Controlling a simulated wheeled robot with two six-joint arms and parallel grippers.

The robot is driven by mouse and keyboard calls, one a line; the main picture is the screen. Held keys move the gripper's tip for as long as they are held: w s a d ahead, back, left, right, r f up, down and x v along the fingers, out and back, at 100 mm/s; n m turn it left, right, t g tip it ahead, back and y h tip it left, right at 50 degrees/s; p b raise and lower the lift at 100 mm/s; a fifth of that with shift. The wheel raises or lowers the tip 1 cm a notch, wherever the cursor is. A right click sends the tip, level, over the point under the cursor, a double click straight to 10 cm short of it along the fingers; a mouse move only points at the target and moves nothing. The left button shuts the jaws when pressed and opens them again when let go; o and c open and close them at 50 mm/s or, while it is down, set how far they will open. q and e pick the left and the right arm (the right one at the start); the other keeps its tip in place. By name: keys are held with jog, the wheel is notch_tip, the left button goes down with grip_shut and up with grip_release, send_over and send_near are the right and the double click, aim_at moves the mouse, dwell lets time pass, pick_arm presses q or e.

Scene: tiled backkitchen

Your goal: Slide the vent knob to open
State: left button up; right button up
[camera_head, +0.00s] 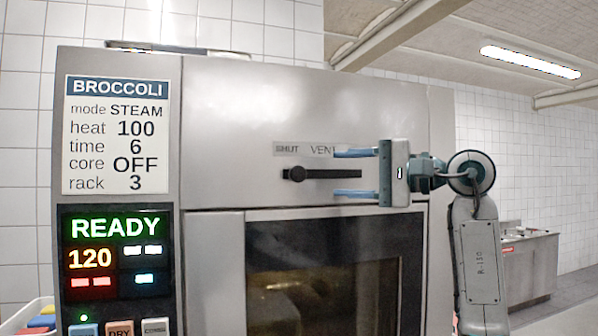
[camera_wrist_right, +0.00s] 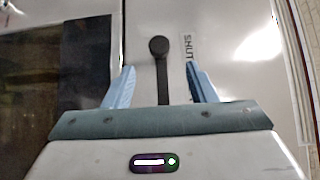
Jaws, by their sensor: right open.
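The vent knob (camera_head: 297,174) is a round black knob at the left, SHUT end of a dark horizontal slot (camera_head: 335,174) on the steel oven front. The label above it (camera_head: 305,150) reads SHUT and VENT; its right part is hidden behind my gripper. My right gripper (camera_head: 355,174) is open, with blue fingers above and below the slot line, to the right of the knob. In the right wrist view the knob (camera_wrist_right: 158,46) lies beyond the fingertips, between the lines of the two fingers (camera_wrist_right: 160,85), with nothing held. My left gripper is not in view.
The oven's dark glass door (camera_head: 320,270) is below the slot. A recipe card (camera_head: 116,134) and a lit panel reading READY (camera_head: 115,228) are on the left. A steel counter (camera_head: 530,265) stands at the far right. The oven front around the knob is clear.

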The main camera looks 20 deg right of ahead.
aim_at(302, 172)
jog(key=p+x, duration=0.5)
jog(key=x, duration=0.4)
jog(key=shift+a+r, duration=0.15)
jog(key=shift+w+a, duration=0.3)
jog(key=shift+w, duration=0.15)
jog(key=shift+f, duration=0.25)
